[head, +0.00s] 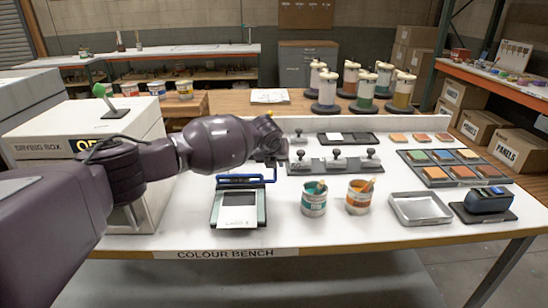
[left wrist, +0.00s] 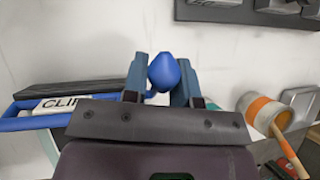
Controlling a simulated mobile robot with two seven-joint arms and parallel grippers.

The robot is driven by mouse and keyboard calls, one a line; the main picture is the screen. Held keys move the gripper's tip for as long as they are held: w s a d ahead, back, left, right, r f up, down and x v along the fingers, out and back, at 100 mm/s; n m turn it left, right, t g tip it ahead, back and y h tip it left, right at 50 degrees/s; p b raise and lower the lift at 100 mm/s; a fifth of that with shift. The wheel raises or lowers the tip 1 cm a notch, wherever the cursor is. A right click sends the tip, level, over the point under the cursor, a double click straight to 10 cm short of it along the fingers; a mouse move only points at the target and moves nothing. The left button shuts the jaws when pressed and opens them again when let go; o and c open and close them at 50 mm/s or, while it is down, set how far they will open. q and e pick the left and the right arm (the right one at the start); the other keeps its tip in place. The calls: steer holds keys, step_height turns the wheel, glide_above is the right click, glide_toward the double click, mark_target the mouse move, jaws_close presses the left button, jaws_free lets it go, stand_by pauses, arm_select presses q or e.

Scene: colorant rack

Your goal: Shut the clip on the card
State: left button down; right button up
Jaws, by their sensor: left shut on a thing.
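The clip board (head: 262,205) lies near the front of the bench, left of the cans, with a pale card (head: 238,214) bearing a dark square on it. The clip's blue bar (head: 243,178) runs along the board's back edge; it also shows at the left of the left wrist view (left wrist: 22,123), beside a "CLIP" label. My left gripper (head: 271,156) is at the bar's right end. In the left wrist view its fingers (left wrist: 163,82) are shut on the clip's blue knob (left wrist: 164,70). I cannot tell how far the clip is closed. My right gripper is not in view.
A teal-topped can (head: 314,203) and an orange-labelled can (head: 359,201) stand right of the board. A metal tray (head: 419,209) and a dark blue device (head: 487,201) are further right. The drying box (head: 75,125) is left.

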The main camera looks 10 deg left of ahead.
arm_select(q)
steer(key=shift+s+r+t+p, duration=0.35)
steer(key=shift+r+t+p, duration=0.15)
steer(key=shift+t+p, duration=0.25)
steer(key=shift+s+d+t+y+p, duration=0.2)
steer(key=shift+s+t+y+p, duration=0.35)
steer(key=shift+t+p, duration=0.5)
steer(key=shift+s+d+t+p, duration=0.1)
steer(key=shift+s+t+p, duration=0.15)
steer(key=shift+t+p, duration=0.3)
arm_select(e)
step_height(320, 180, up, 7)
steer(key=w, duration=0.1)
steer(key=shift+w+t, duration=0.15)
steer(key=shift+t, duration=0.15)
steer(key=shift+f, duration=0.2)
